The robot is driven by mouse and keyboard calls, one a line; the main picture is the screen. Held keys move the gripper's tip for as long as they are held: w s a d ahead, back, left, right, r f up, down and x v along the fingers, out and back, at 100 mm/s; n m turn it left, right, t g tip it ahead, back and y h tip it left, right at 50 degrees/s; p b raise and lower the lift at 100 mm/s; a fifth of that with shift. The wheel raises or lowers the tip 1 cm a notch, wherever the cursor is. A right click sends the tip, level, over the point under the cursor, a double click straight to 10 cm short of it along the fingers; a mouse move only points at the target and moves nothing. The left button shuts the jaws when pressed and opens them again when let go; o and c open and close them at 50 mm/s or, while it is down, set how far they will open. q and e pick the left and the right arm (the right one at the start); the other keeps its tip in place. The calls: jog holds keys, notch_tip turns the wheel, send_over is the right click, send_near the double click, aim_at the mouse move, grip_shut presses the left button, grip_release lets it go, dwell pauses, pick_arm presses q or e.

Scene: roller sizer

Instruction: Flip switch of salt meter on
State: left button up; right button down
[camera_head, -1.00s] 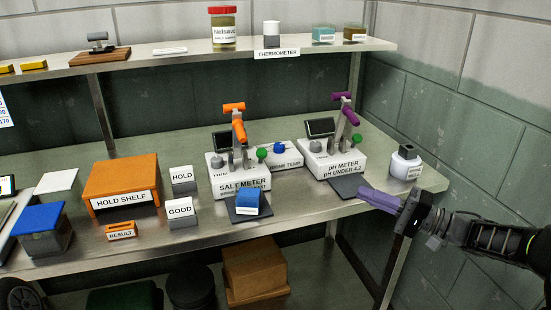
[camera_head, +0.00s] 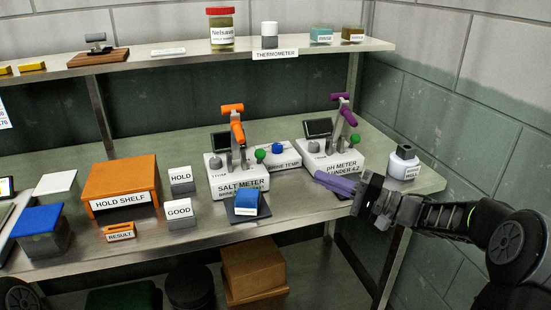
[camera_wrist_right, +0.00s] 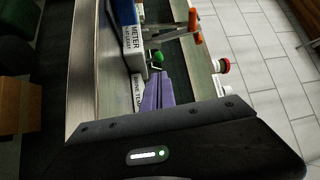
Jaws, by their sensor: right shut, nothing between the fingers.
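The salt meter (camera_head: 237,186) is a white box with an orange-handled lever (camera_head: 237,130), a dark screen and a green round knob (camera_head: 260,155) on its right side. The green knob also shows in the wrist view (camera_wrist_right: 158,57), just beyond my fingertips, with the lettered meter face beside it. My right gripper (camera_head: 318,177) has purple fingers, shut and empty, pointing left at the front of the pH meter, right of the salt meter. In the wrist view its fingers (camera_wrist_right: 158,76) lie close together. I cannot tell which part is the switch. My left gripper is not in view.
The pH meter (camera_head: 333,160) with a purple lever stands right of the salt meter. A blue-topped block (camera_head: 246,202) is on a dark pad in front. GOOD (camera_head: 180,214) and HOLD (camera_head: 181,180) blocks stand left. A white bottle (camera_head: 403,163) is at the right end.

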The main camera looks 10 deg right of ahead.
aim_at(263, 152)
jog(key=x, duration=1.3)
jog(key=shift+w+a+b, duration=0.2)
jog(key=shift+w+b, duration=0.05)
jog(key=shift+b, duration=0.1)
jog(key=shift+r+p, duration=0.3)
jog(key=shift+p, duration=0.95)
jog(key=shift+w+r+m+h+p, duration=0.15)
jog(key=shift+m+h+p, duration=0.25)
jog(key=shift+p, duration=1)
jog(key=w+p, duration=0.1)
jog(key=p, duration=0.4)
jog(key=w+r+m+p, duration=0.1)
jog(key=p, duration=0.3)
jog(key=w+g+p, duration=0.1)
jog(key=p, duration=0.4)
jog(key=shift+a+r+h+p, duration=0.1)
jog(key=shift+r+h+p, duration=0.2)
jog(key=shift+r+h, duration=0.1)
